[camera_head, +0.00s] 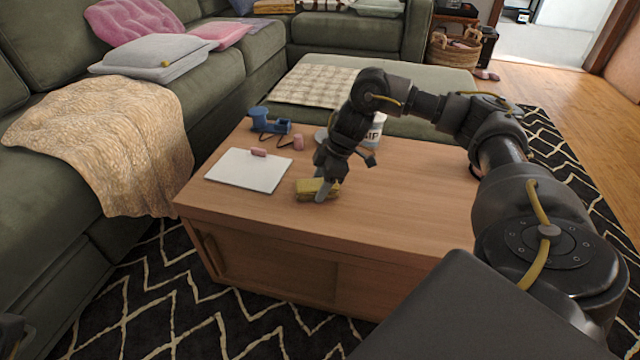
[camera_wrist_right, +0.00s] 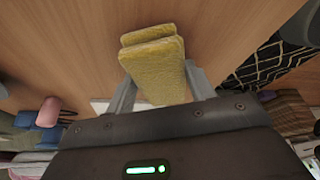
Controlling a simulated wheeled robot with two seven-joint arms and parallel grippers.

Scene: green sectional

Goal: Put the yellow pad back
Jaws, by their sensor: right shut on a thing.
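The yellow pad (camera_head: 308,186) is over the front part of the wooden coffee table (camera_head: 400,215), right of a white board. I cannot tell whether it touches the tabletop. My right gripper (camera_head: 322,188) points down and is shut on it. In the right wrist view the yellow pad (camera_wrist_right: 158,72) sits between the two grey fingers of the right gripper (camera_wrist_right: 160,88) and shows as two stacked yellow layers, slightly offset. My left gripper is not in view.
The white board (camera_head: 248,171) has a pink piece on it. A blue object (camera_head: 268,122), a pink cylinder (camera_head: 299,142) and a white labelled container (camera_head: 376,130) stand farther back. The green sectional (camera_head: 215,85) borders the left and back. Bare tabletop lies to the right.

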